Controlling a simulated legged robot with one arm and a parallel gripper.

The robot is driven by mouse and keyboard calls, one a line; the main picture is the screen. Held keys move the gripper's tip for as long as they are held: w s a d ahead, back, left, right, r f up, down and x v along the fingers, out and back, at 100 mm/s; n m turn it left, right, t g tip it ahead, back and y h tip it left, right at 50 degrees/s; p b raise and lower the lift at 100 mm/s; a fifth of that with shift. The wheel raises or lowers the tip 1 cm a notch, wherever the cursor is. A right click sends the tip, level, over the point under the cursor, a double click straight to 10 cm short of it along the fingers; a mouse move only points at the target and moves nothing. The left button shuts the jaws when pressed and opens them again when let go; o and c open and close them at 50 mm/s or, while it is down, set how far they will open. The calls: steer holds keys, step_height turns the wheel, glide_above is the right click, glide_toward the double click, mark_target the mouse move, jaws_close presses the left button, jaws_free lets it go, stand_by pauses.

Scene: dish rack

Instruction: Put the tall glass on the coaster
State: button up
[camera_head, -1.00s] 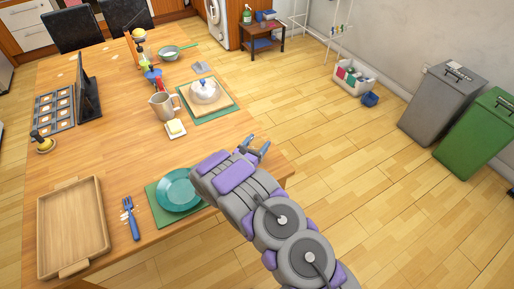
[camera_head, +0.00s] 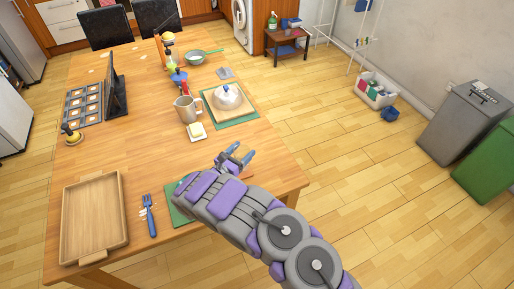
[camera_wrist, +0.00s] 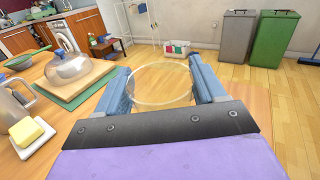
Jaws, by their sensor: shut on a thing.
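A small flat grey square (camera_head: 225,73), which looks like the coaster, lies near the table's far right edge, behind the green mat with the cloche. I cannot make out the coaster in the wrist view.
A metal pitcher (camera_head: 185,110), a butter dish (camera_head: 197,132) and a cloche (camera_head: 228,96) on a board stand between my gripper and the grey square. A pan (camera_head: 197,58) is farther back. A wooden tray (camera_head: 95,220) and fork (camera_head: 149,215) lie front left.

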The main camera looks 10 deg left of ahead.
mark_target(239, 155)
steer(key=shift+s+a, duration=0.25)
steer(key=shift+a, duration=0.3)
steer(key=shift+s+a, duration=0.2)
steer(key=shift+a, duration=0.3)
steer(key=shift+w+d+f+b, duration=0.1)
steer(key=shift+w+f+b, duration=0.3)
steer(key=shift+b, duration=0.35)
steer(key=shift+w+d+f+b, duration=0.25)
steer(key=shift+w+f+b, duration=0.35)
steer(key=shift+b, duration=0.3)
steer(key=shift+f, duration=0.1)
steer(key=shift+f+b, duration=0.65)
steer(key=shift+b, duration=0.1)
steer(key=shift+f, duration=0.15)
steer(key=o, duration=1.6)
steer(key=shift+o, duration=0.2)
steer(key=shift+s, duration=0.1)
